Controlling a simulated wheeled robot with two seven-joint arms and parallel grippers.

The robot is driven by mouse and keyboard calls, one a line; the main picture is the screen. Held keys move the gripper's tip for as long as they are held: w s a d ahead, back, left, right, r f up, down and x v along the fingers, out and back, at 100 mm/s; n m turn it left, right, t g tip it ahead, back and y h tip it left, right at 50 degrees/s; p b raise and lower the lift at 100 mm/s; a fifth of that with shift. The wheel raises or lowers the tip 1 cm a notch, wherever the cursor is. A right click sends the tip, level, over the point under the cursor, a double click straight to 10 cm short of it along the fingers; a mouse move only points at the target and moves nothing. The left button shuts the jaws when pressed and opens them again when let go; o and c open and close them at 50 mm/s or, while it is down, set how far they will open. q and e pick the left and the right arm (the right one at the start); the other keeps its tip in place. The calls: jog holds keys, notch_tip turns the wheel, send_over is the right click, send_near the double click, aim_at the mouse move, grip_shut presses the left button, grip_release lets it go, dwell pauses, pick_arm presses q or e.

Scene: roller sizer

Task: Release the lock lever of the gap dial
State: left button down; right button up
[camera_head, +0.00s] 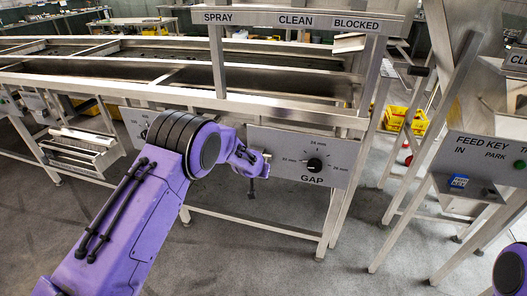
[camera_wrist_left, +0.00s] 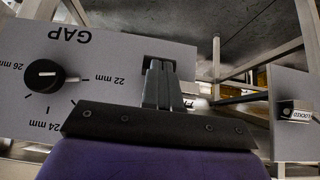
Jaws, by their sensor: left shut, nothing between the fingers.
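The gap dial (camera_head: 315,164) is a black round knob on a grey panel marked GAP (camera_head: 285,174). In the left wrist view the dial (camera_wrist_left: 44,76) appears upside down, its white mark seemingly toward 22 mm. My left gripper (camera_head: 259,160) is at the panel's left end, left of the dial. In the wrist view its fingers (camera_wrist_left: 160,68) are together and empty, in front of the panel's edge. A small pale label (camera_wrist_left: 190,103) shows partly behind them. I cannot clearly make out the lock lever; the fingers may hide it. My right gripper is out of view.
A steel frame (camera_head: 215,60) with a sign rail rises behind the panel. Another panel with a small tagged fitting (camera_wrist_left: 296,112) stands at the wrist view's right. A FEED KEY panel (camera_head: 480,160) is at the right. Floor below the dial is clear.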

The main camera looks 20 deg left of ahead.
pick_arm(q)
jog(key=shift+w+f+t+b, duration=0.15)
jog(key=shift+f+t+b, duration=0.4)
jog(key=shift+f+b, duration=0.7)
jog(key=shift+w+f+t+b, duration=0.1)
jog(key=shift+f+t+b, duration=0.45)
jog(key=shift+f+b, duration=0.7)
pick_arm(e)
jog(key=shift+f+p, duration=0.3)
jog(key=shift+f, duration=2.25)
pick_arm(q)
jog(key=shift+f, duration=0.3)
jog(key=s+d+r+p, duration=0.1)
jog(key=s+r+p, duration=0.1)
jog(key=s, duration=1.1)
jog(key=shift+d+r, duration=0.3)
jog(key=shift+d, duration=0.05)
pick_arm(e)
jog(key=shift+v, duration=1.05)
